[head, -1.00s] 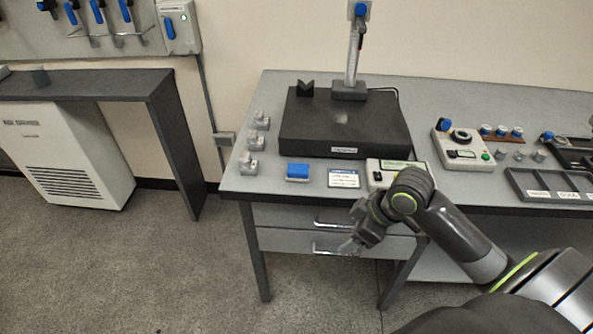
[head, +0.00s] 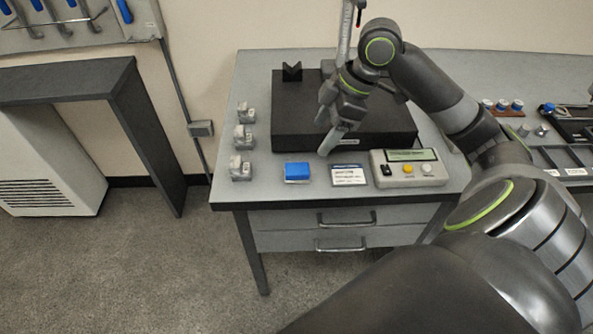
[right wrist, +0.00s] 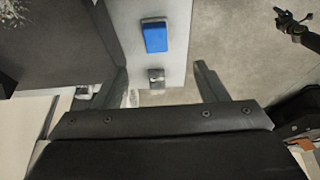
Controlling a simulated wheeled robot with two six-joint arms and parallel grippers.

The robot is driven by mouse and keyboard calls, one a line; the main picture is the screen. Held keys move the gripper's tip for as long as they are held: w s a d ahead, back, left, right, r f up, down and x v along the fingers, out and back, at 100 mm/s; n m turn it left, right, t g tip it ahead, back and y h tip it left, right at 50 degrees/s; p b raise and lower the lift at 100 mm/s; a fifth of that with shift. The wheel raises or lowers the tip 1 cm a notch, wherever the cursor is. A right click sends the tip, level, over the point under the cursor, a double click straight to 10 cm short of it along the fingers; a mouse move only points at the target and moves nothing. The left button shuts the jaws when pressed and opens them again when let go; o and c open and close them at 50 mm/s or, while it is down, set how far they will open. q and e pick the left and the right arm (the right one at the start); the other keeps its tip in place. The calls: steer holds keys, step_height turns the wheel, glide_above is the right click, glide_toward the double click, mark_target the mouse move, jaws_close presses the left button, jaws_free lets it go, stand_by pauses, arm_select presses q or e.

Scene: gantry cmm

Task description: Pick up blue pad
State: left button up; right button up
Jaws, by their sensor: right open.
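My left gripper is not seen in the head view; a dark gripper-like shape shows at the top right of the right wrist view.
A white label card (head: 347,175) and a control box (head: 409,168) stand right of the pad. Several small metal blocks (head: 243,138) stand at the left edge. A black plate (head: 290,110) with a stand lies behind.

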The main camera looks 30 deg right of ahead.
glide_above(299, 168)
steer(key=s+d, duration=0.2)
step_height(299, 168, down, 6)
steer(key=shift+w+r+b, duration=0.1)
steer(key=shift+b, duration=0.2)
steer(key=shift+w+a+f, duration=0.1)
steer(key=shift+a+f, duration=0.05)
steer(key=shift+f, duration=0.25)
steer(key=shift+w+a+f, duration=0.15)
steer(key=shift+f, duration=0.45)
steer(key=shift+x, duration=2.15)
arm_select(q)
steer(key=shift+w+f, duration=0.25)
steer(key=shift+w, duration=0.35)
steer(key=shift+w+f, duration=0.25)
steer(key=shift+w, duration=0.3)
arm_select(e)
steer(key=shift+w, duration=0.15)
steer(key=shift+c, duration=0.3)
steer(key=c, duration=1.1)
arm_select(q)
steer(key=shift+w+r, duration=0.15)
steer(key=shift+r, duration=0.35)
arm_select(e)
step_height(299, 168, up, 10)
